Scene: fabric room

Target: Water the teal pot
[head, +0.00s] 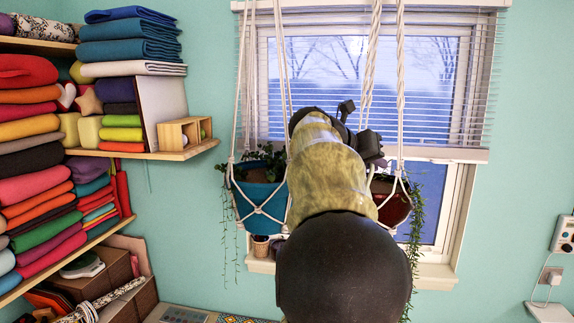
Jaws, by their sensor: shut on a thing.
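The teal pot (257,200) hangs in a white rope sling left of the window's middle, with leafy green plants in it. My arm covers its right side. A dark red-brown pot (392,203) hangs in a second sling to the right, with trailing vines, partly behind my arm. The dark parts of my gripper (362,135) show at the arm's far end, between the two pots and a little above their rims. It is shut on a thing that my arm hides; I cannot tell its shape. No watering vessel is visible.
Hanging ropes (400,90) run down in front of the window blinds (330,85). A small pot (261,246) stands on the window sill (436,273). Shelves (180,152) with folded fabrics fill the left side. A white device (563,235) is on the right wall.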

